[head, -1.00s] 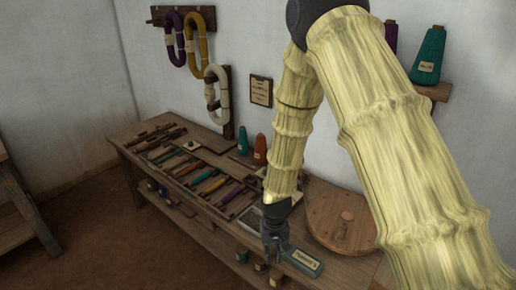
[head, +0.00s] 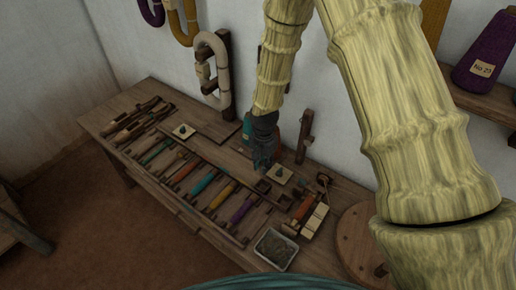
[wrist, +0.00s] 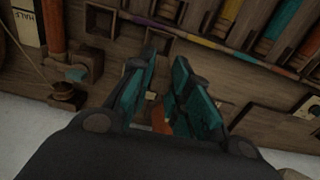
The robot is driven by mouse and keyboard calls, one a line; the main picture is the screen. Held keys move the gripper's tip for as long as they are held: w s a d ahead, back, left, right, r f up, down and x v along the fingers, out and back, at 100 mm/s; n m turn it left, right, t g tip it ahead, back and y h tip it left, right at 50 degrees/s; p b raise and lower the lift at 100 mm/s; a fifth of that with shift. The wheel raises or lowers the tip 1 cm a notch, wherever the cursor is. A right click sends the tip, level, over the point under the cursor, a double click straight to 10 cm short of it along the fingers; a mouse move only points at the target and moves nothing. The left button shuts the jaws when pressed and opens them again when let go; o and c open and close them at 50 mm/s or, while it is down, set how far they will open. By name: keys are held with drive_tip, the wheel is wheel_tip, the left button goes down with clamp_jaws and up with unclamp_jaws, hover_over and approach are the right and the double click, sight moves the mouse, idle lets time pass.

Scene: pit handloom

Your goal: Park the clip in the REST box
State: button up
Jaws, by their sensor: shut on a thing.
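My gripper (head: 263,165) points down over the back of the bench, in front of the wall. In the wrist view its two teal-padded fingers (wrist: 160,98) stand a little apart, around a small thing, the clip (wrist: 161,118). Only a reddish-brown bit of it shows; its shape is mostly hidden. Two small square open wooden boxes (head: 263,186) lie just in front of my gripper; they also show in the wrist view (wrist: 100,19). I cannot read a REST label on either, so I cannot tell which is the REST box.
A rack of coloured bobbins (head: 204,184) fills the bench front. A grey tray (head: 276,249) stands at its right, and a round wooden disc (head: 354,246) beyond. A teal cone (head: 246,127) stands close behind my gripper. A HALF-labelled strip (wrist: 27,22) lies nearby.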

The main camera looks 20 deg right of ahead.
drive_tip(key=shift+s+f, duration=0.1)
wheel_tip(320, 180, down, 4)
drive_tip(key=b, duration=0.2)
drive_tip(key=shift+r+b, duration=0.25)
drive_tip(key=shift+b, duration=0.15)
drive_tip(key=shift+s+f+b, duration=0.4)
drive_tip(key=shift+f+b, duration=0.1)
drive_tip(key=shift+f, duration=0.05)
drive_tip(key=shift+w+f, duration=0.15)
drive_tip(key=shift+f, duration=0.75)
drive_tip(key=shift+f+b, duration=0.55)
drive_tip(key=shift+f, duration=0.25)
drive_tip(key=shift+r, duration=0.1)
